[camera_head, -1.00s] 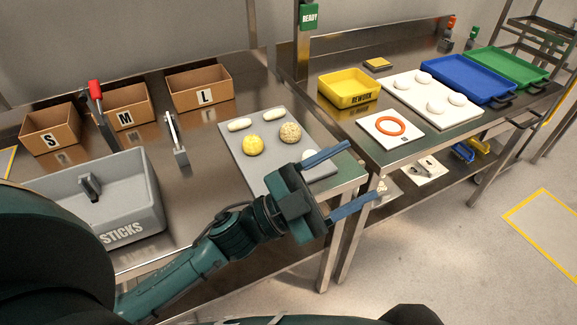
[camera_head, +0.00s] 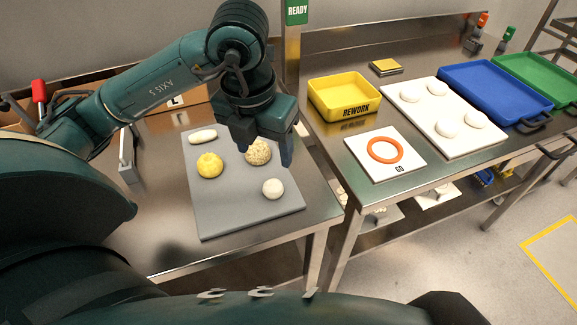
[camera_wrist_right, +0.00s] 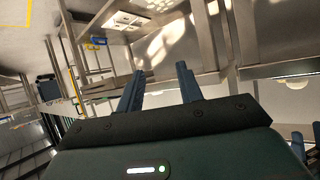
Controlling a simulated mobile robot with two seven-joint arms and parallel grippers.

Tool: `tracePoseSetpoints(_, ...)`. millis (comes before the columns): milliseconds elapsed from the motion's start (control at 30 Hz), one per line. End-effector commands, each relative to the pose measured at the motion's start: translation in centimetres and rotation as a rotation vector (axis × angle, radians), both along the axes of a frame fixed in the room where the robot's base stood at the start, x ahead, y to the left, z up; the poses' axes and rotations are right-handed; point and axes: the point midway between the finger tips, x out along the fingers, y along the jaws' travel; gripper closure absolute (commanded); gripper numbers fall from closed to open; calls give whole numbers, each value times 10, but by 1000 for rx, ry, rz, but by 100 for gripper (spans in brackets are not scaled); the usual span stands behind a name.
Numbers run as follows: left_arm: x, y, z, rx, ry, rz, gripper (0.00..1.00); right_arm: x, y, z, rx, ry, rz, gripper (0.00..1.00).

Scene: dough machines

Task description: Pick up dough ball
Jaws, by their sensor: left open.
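A grey mat (camera_head: 228,220) on the steel table bears the dough pieces. A smooth white dough ball (camera_head: 273,188) lies near its front right, a yellow one (camera_head: 210,165) at the left, and a speckled one (camera_head: 257,154) behind the white ball. A white dough roll (camera_head: 202,136) lies at the back. My left gripper (camera_head: 264,152) is open and points down above the mat's right part, partly covering the speckled ball. A gap shows between it and the white ball. My right gripper (camera_wrist_right: 160,75) is open and empty in the right wrist view, away from the dough.
The right table holds a yellow REWORK tray (camera_head: 322,96), a white board (camera_head: 485,139) with several white dough pieces, a blue tray (camera_head: 535,109), a green tray (camera_head: 569,95) and a white card with an orange ring (camera_head: 370,149). A lever with a red handle (camera_head: 39,91) stands at the left.

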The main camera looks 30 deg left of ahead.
Motion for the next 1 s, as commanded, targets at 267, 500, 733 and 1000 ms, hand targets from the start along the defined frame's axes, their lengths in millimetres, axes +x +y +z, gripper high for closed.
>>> tracePoseSetpoints(267, 4, 3, -32, 12, 1, 9, 37, -7, -1, -9, 0, 22, -4, 64)
tracePoseSetpoints(500, 11, 3, -70, 10, -2, 9, 37, -13, -1, -14, 3, 41, -6, 64)
tracePoseSetpoints(733, 14, 4, -86, 9, -2, 7, 37, -11, -1, -11, 3, 35, -7, 64)
tracePoseSetpoints(1000, 20, 5, -124, 8, -1, 7, 37, -9, -1, -6, -4, 32, -7, 64)
